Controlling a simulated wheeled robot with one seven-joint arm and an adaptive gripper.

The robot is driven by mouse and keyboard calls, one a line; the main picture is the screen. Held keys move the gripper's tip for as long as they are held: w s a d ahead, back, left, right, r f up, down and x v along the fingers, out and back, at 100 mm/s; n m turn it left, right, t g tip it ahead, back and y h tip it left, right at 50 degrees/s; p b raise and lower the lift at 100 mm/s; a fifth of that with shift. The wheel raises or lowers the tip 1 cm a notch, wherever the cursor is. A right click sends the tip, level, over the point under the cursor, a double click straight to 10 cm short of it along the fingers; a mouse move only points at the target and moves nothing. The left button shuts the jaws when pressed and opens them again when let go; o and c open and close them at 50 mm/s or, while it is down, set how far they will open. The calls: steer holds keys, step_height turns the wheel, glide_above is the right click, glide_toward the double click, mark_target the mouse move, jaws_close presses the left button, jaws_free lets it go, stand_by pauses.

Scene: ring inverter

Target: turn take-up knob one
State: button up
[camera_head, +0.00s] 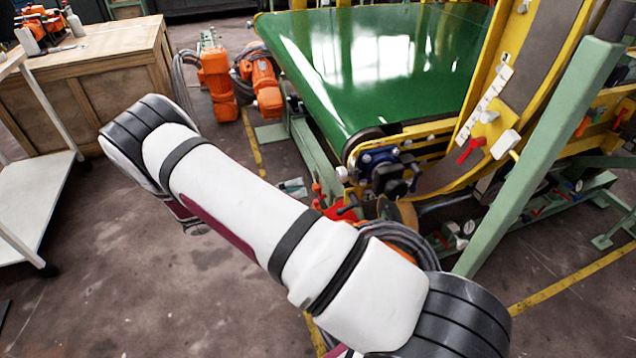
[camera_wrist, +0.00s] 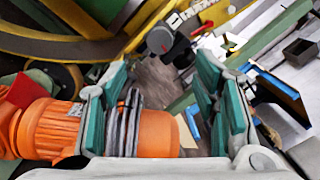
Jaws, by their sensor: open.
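A black knob (camera_head: 394,180) on a blue-and-black mount sits at the near corner of the green belt conveyor in the head view. I take it for take-up knob one, though no label is readable. In the wrist view a dark round knob (camera_wrist: 160,40) shows at upper middle, beyond the fingertips; I cannot tell for sure that it is the same one. My gripper (camera_wrist: 162,75) is open and empty, its teal-padded fingers at left and right of the picture. The knob appears apart from the fingers. In the head view my gripper cannot be made out.
The green belt (camera_head: 380,60) lies behind the knob. A yellow curved frame (camera_head: 545,75) and a green post (camera_head: 545,150) stand at right. An orange motor (camera_wrist: 50,128) with cables lies close to the left finger. The floor at front left is clear.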

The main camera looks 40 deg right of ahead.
mark_target(338, 176)
step_height(338, 176, down, 4)
steer(key=m+g+h+b, duration=0.25)
steer(key=m+b, duration=0.35)
steer(key=m, duration=0.4)
steer(key=shift+t+h, duration=0.55)
steer(key=x, duration=1.3)
steer(key=shift+w+f+b, duration=0.1)
steer(key=shift+f+b, duration=0.05)
steer(key=shift+b, duration=0.15)
steer(key=shift+c, duration=0.4)
steer(key=c, duration=1.1)
steer(key=shift+n+p, duration=0.3)
